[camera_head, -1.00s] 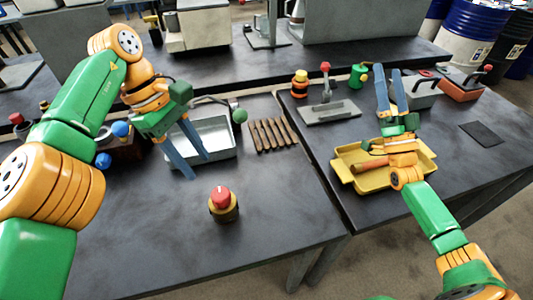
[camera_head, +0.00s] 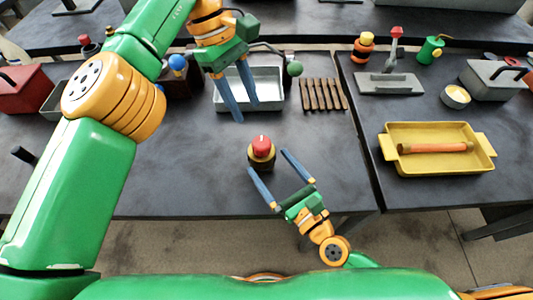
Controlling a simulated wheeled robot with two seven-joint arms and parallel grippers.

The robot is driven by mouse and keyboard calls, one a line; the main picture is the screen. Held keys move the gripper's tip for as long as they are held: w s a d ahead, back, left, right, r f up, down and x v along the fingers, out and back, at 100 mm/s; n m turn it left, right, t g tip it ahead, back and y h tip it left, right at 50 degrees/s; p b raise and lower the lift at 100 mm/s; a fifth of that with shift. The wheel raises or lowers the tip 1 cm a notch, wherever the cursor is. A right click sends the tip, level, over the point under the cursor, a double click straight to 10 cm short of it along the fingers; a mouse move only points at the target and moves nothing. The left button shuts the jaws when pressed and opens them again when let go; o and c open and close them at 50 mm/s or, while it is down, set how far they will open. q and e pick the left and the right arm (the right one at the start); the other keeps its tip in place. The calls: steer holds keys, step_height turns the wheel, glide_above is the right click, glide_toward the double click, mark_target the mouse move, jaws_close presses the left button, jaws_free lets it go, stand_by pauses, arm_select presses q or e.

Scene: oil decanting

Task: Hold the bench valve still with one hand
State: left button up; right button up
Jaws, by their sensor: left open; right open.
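The bench valve (camera_head: 262,148), a red knob on a dark and brass round base, stands upright on the dark left bench. My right gripper (camera_head: 267,162) comes from the front edge, with its two blue fingers spread open. Its fingertips are on either side of the valve's base, apart from it as far as I can see; their height above the bench is hard to judge. My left gripper (camera_head: 246,113) is open and empty, pointing down above the bench, behind and left of the valve, in front of the metal tray (camera_head: 270,98).
A yellow tray (camera_head: 437,165) with an orange-brown cylinder (camera_head: 432,148) sits on the right bench, past a gap. A red box (camera_head: 22,90) stands at far left. The bench around the valve is clear.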

mark_target(255, 145)
steer(key=x, duration=0.7)
steer(key=shift+w+a, duration=0.2)
steer(key=shift+w, duration=0.15)
jaws_close()
